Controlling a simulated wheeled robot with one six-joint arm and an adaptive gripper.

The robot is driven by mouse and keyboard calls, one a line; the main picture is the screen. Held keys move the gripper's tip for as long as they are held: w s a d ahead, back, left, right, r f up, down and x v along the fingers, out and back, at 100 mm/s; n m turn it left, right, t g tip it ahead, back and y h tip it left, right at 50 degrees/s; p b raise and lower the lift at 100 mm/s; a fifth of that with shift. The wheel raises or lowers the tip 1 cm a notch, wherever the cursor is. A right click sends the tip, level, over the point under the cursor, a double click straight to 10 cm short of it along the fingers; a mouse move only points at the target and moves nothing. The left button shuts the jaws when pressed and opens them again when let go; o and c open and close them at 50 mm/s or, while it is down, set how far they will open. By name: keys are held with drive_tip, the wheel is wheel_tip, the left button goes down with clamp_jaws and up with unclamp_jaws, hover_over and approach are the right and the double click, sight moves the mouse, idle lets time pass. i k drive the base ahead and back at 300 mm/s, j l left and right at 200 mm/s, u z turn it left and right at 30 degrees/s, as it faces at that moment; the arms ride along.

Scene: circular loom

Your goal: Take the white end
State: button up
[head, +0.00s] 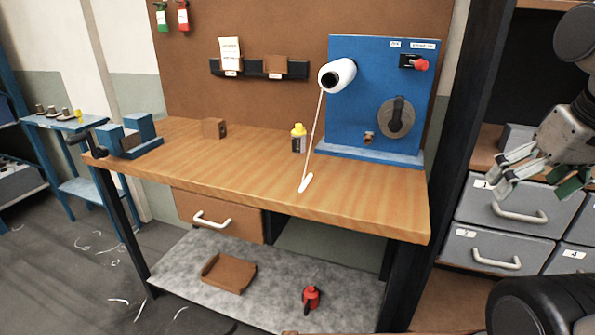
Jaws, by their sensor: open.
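A white spool (337,74) sits on the upper left of the blue panel (360,110). A thin pale thread (314,130) runs down from it to the bench. Its white end (306,183), a small bar-like piece, lies on the wooden bench top near the front edge. My gripper (492,178) is at the right of the view, in front of the grey drawers, open and empty. It is well to the right of the white end and apart from it. Nothing hides the white end.
A yellow-capped bottle (298,139) stands left of the thread. A wooden block (214,128) and a blue vise (130,136) are further left on the bench (240,165). Grey drawers (510,207) stand at the right. The bench front around the white end is clear.

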sight(306, 182)
drive_tip(key=i+j, duration=0.15)
drive_tip(key=j, duration=0.15)
drive_tip(key=i+j, duration=0.15)
drive_tip(key=j, duration=0.15)
drive_tip(key=i+j+z, duration=0.1)
drive_tip(key=j, duration=0.2)
drive_tip(key=i+j, duration=0.2)
drive_tip(key=j, duration=0.15)
